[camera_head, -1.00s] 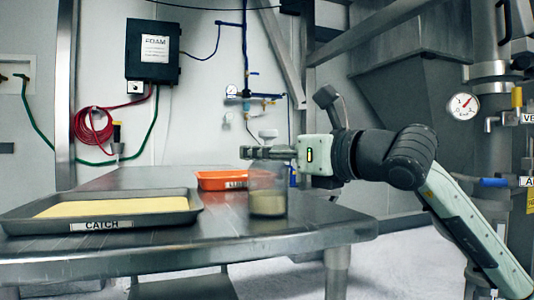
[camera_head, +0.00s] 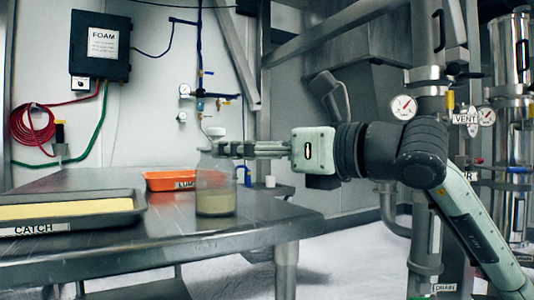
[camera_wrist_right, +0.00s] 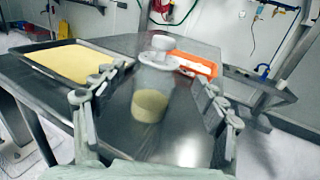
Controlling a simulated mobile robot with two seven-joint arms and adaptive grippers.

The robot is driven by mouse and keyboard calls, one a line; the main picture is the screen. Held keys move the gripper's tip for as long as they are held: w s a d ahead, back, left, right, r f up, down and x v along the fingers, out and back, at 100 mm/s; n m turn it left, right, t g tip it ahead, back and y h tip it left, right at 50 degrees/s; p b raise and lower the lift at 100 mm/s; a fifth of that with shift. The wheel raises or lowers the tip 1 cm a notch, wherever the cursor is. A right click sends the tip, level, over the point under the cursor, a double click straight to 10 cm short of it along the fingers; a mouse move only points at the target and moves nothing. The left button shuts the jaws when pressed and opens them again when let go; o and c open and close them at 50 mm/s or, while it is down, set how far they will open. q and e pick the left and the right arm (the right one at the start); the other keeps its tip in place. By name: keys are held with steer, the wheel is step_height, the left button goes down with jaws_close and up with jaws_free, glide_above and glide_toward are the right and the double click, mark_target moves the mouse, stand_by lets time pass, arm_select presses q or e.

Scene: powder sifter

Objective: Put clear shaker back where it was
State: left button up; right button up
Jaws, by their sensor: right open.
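The clear shaker (camera_head: 216,190) has a white cap and pale powder in its lower part. It stands upright on the steel table near its right end. My right gripper (camera_head: 222,150) is level with the shaker's upper part, its fingers overlapping the shaker in the head view. In the right wrist view the shaker (camera_wrist_right: 152,90) stands between the two spread fingers, with visible gaps on both sides. The right gripper is open and holds nothing. My left gripper is not in view.
A dark tray labelled CATCH (camera_head: 138,209) with yellow powder lies at the left of the steel table (camera_head: 180,240). An orange tray (camera_head: 168,181) lies behind the shaker. The table's right edge is close to the shaker. Bare steel lies in front.

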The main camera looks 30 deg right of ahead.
steer(key=shift+b+v, duration=0.4)
steer(key=shift+v, duration=1.75)
